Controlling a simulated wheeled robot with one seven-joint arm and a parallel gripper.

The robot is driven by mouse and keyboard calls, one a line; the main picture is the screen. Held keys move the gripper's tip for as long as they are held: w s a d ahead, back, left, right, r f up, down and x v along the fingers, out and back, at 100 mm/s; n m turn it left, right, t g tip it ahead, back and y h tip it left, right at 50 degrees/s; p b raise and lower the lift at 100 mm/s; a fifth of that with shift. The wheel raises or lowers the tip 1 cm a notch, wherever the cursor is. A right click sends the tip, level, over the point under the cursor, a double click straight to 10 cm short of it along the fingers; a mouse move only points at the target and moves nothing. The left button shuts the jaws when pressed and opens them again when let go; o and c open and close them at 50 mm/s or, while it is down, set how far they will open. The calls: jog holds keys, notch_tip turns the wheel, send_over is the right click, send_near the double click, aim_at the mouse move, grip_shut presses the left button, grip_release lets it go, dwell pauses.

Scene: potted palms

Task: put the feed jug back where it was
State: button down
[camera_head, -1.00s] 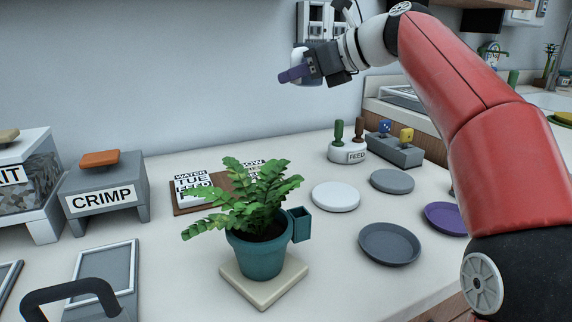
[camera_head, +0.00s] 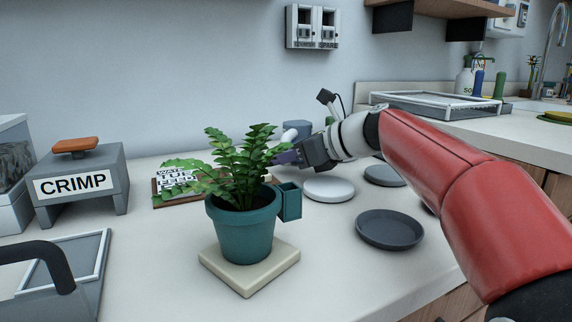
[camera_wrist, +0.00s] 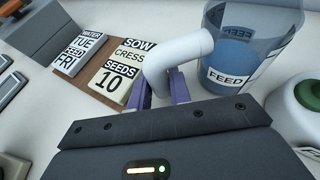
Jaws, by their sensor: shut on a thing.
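The feed jug (camera_wrist: 254,42) is a clear, blue-tinted vessel with a FEED label and a white tubular handle (camera_wrist: 178,52). In the head view its grey-blue upper part (camera_head: 297,128) shows behind the fern, mostly hidden by my gripper and the leaves. My gripper (camera_head: 290,157), with purple fingers, is shut on the handle; the fingers also show at the handle in the wrist view (camera_wrist: 161,92). The jug looks upright. I cannot tell whether its base touches the counter.
The potted fern (camera_head: 243,228) stands on a pale square tile (camera_head: 250,277) in front of my gripper. A white disc (camera_head: 329,189) and grey saucers (camera_head: 390,229) lie to the right. Label cards (camera_wrist: 82,52) lie beside the jug. A round white stand (camera_wrist: 300,102) is close on its right.

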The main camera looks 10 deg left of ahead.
jog(key=shift+f, duration=0.2)
jog(key=c, duration=1.3)
grip_release()
jog(key=shift+r, duration=0.2)
jog(key=p+v, duration=0.2)
jog(key=v, duration=1)
jog(key=shift+f, duration=0.1)
